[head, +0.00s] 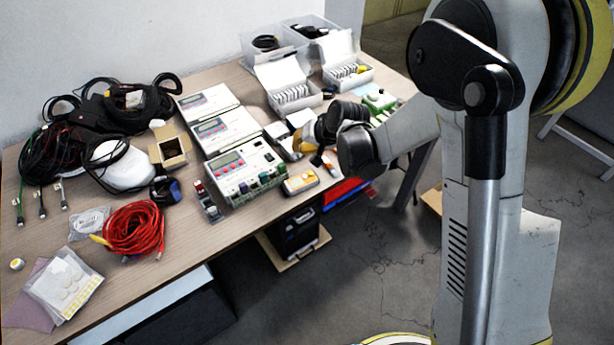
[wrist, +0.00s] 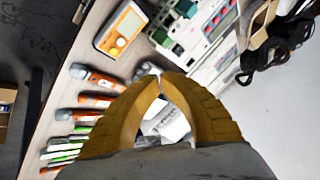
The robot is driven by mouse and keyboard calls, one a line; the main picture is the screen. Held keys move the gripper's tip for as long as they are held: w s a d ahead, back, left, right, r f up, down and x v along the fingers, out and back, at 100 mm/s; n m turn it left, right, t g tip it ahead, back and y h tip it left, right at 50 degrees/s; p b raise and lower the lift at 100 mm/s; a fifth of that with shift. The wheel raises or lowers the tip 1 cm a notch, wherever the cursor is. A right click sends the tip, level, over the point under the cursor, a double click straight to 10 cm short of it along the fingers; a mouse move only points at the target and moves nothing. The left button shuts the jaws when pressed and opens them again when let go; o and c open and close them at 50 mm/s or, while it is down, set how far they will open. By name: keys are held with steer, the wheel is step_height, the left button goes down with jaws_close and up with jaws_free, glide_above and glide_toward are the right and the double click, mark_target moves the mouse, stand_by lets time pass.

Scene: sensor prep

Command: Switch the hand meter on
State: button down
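The hand meter (head: 301,181) is a small orange-and-white box near the table's front edge, beside the larger bench instrument.
Several orange-handled tools (wrist: 92,77) lie beside the meter. The bench instrument (head: 243,171) with green terminals stands close to it. White boxes of cards (head: 287,83) stand behind; red cable (head: 134,228) lies at left. The table's front edge is near the meter.

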mark_target(302, 176)
step_height(302, 176, down, 9)
steer(key=b, duration=0.6)
steer(key=shift+r, duration=0.1)
stand_by(1.3)
steer(key=shift+f+b, duration=0.4)
steer(key=shift+b, duration=0.25)
steer(key=shift+f+b, duration=0.4)
stand_by(0.6)
steer(key=shift+r+p, duration=0.5)
steer(key=shift+r, duration=0.35)
steer(key=shift+r+p, duration=1.65)
steer(key=shift+r, duration=0.85)
